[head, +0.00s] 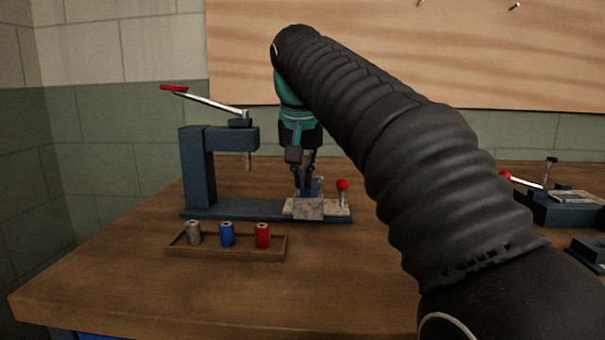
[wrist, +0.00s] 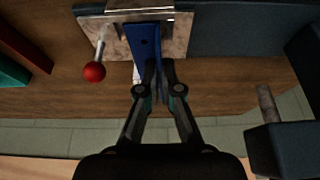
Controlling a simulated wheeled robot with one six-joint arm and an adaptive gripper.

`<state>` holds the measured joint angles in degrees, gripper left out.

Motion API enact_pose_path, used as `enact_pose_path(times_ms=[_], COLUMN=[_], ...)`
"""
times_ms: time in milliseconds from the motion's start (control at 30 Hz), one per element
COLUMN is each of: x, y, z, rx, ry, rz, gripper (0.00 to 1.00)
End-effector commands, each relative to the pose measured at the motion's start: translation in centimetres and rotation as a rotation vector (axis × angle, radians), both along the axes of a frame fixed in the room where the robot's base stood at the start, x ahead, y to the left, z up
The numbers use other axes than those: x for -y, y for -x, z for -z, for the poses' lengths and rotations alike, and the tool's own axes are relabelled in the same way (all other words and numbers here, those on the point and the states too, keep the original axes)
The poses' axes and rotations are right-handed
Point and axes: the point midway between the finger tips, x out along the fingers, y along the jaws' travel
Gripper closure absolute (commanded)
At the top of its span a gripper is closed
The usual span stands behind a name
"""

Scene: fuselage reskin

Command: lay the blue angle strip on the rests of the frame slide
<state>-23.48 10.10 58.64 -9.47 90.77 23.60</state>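The blue angle strip (wrist: 143,42) shows in the wrist view, its far end at the grey bracket of the frame slide and its near end at my fingertips. My gripper (wrist: 161,68) has its fingers close together, with the strip's right edge between them; it appears shut on the strip. In the head view my gripper (head: 304,186) points down over the frame slide (head: 308,208), and a bit of the blue strip (head: 317,186) shows beside the fingertips. The strip is slightly turned relative to the slide. I cannot tell whether it touches the rests, which are mostly hidden.
A red-knobbed lever (head: 343,186) stands at the slide's right; it shows left of the strip in the wrist view (wrist: 94,71). The press (head: 196,165) with its red-handled lever rises at left. A wooden tray (head: 212,252) with three spools lies in front. Another fixture (head: 560,208) stands far right.

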Motion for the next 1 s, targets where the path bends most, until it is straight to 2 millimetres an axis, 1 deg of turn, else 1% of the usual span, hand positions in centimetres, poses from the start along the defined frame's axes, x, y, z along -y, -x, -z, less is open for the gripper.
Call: enact_pose_path(times_ms=[33,100,167,200,467,567,667,900,1000], x=[0.0,0.0,0.0,0.0,0.0,0.0,-0.1,-0.2,-0.2], y=[0.0,0.0,0.0,0.0,0.0,0.1,0.5,1.8,2.2], z=[0.1,0.0,0.0,0.0,0.0,-0.4,-1.4,-4.6,-5.5], rx=[0.0,0.0,0.0,0.0,0.0,0.002,0.003,0.004,0.002], ry=[0.0,0.0,0.0,0.0,0.0,-0.001,0.0,-0.001,0.0], rz=[0.0,0.0,0.0,0.0,0.0,0.0,-0.001,-0.002,-0.001], gripper=[1.0,0.82,0.67,0.65,0.65,0.65,0.65,0.65,0.65])
